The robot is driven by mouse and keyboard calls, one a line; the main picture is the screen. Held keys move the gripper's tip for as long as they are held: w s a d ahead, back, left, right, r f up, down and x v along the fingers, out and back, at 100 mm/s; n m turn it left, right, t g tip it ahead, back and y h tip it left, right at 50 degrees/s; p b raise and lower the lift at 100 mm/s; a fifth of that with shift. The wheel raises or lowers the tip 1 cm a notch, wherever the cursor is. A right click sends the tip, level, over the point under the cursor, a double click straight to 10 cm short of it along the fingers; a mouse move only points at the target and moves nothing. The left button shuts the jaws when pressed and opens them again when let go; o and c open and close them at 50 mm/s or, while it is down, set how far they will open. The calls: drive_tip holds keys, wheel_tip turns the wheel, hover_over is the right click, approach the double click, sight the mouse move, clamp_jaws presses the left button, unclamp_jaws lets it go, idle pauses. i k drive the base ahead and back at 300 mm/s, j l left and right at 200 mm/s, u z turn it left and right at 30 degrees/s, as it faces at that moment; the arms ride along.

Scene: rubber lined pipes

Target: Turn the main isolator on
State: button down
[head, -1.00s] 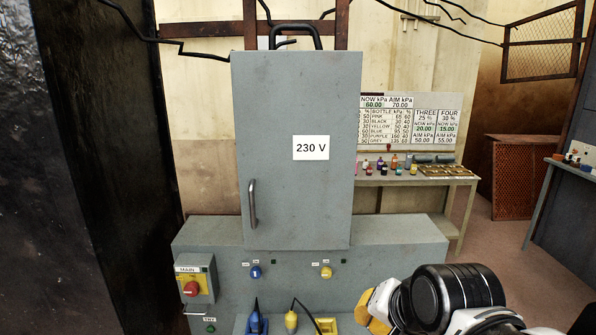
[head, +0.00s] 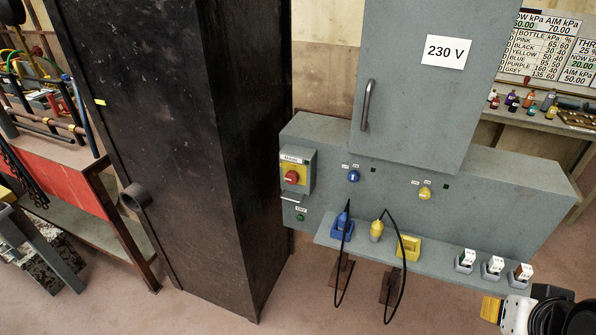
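The main isolator (head: 291,177) is a grey box with a yellow plate and a red knob, under a label reading MAIN. It sits on the left end of the grey cabinet base (head: 515,190), near the picture's middle. The knob's on or off position is too small to tell. Part of my arm with my gripper end (head: 491,309) shows at the lower right, white and black with a yellowish piece. It is well apart from the isolator, on the cabinet's opposite side. Its fingers are not clearly shown, so I cannot tell if it is open.
A tall black column (head: 185,130) stands left of the isolator. The grey 230 V door (head: 415,100) with its handle is above right. Floor in front is clear.

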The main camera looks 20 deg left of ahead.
sight(292, 177)
drive_tip(key=k+j+u, duration=0.1)
drive_tip(key=j+u, duration=0.2)
drive_tip(key=j, duration=0.35)
drive_tip(key=j+u, duration=0.35)
drive_tip(key=j, duration=0.3)
drive_tip(key=k, duration=0.05)
